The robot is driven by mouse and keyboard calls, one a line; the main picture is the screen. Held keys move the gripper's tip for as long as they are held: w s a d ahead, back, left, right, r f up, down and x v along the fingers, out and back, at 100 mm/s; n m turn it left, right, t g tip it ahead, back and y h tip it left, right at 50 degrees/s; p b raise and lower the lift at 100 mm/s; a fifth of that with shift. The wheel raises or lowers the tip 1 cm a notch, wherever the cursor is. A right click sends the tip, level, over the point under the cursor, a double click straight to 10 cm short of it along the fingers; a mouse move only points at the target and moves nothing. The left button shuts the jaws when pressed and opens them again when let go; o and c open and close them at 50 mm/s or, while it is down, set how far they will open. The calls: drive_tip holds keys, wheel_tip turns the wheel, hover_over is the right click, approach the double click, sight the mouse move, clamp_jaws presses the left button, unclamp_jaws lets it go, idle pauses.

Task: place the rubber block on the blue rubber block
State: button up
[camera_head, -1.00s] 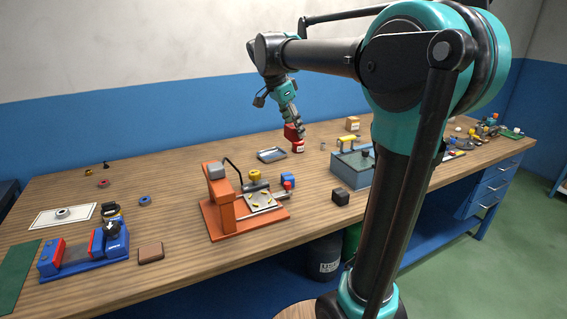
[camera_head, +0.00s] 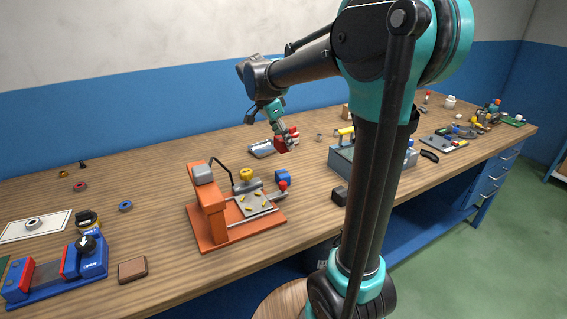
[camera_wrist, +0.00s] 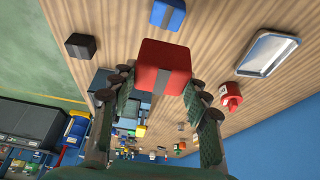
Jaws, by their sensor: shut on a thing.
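My gripper (camera_wrist: 163,84) is shut on a red block (camera_wrist: 165,65), which fills the middle of the wrist view between the fingers. In the head view my gripper (camera_head: 284,136) and the red block (camera_head: 281,142) are small, above the bench, close to the metal tray in the picture. A blue block (camera_head: 283,176) lies on the bench beside the orange press. It also shows at the top edge of the wrist view (camera_wrist: 168,14), apart from the red block. The red block hides part of the bench below it.
A black block (camera_head: 340,194), a metal tray (camera_head: 261,149) and a grey-blue toolbox (camera_head: 343,164) are nearby. A red object (camera_wrist: 230,96) lies by the tray. Bare wood surrounds the blue block's far side.

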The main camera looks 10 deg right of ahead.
sight(277, 149)
wheel_tip(277, 149, down, 9)
drive_tip(key=shift+f, duration=0.1)
idle(0.4)
drive_tip(key=shift+f, duration=0.1)
drive_tip(key=o, duration=1.2)
drive_tip(key=v, duration=1.2)
drive_tip(key=shift+s, duration=0.1)
